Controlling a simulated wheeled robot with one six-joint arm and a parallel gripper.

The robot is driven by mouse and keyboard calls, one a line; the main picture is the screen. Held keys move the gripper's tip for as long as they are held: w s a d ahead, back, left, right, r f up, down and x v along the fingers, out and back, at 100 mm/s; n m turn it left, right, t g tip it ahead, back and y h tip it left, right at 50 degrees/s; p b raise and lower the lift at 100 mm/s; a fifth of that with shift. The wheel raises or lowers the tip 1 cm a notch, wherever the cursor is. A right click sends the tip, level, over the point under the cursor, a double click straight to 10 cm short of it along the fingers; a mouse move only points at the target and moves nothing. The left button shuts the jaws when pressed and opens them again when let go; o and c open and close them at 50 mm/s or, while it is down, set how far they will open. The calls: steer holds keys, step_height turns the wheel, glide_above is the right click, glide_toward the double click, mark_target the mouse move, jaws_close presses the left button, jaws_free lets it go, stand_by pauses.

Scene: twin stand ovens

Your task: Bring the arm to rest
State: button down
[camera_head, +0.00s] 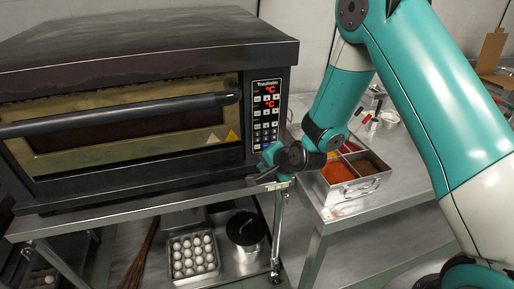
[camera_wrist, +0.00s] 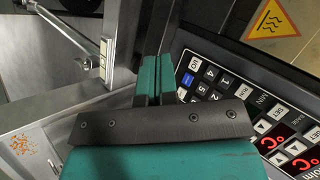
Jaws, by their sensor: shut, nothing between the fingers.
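My gripper (camera_head: 267,168) is at the lower right corner of the oven's front, just below the control panel (camera_head: 266,113). In the wrist view its two teal fingers (camera_wrist: 153,78) lie side by side, shut and empty. They point toward the oven's lower edge, with the panel keys (camera_wrist: 205,85) close to their right. I cannot tell whether they touch anything. My teal and white arm comes down from the top right in the head view. The black oven (camera_head: 140,120) has its glass door shut, with a dark handle bar (camera_head: 120,113) across it.
The oven stands on a steel stand (camera_head: 130,205). An egg tray (camera_head: 193,257) and a dark-lidded pot (camera_head: 246,232) sit on its lower shelf. To the right, a steel table (camera_head: 395,205) carries a container of coloured spices (camera_head: 345,192). A cardboard box (camera_head: 493,62) is at the far right.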

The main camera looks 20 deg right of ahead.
stand_by(0.4)
steer(key=s+a+r+n+g+y, duration=0.2)
steer(key=s+a+r+n+g, duration=0.3)
steer(key=s+r+n, duration=0.6)
steer(key=s+r+n+g, duration=0.2)
steer(key=s+r, duration=0.3)
steer(key=s, duration=0.5)
steer(key=s+r+n+g+h, duration=0.1)
steer(key=s+r+n, duration=0.4)
steer(key=s, duration=0.5)
steer(key=shift+d+r+g+h, duration=0.3)
steer(key=shift+d+r+g, duration=0.05)
steer(key=shift+r+g, duration=0.15)
steer(key=shift+a, duration=0.1)
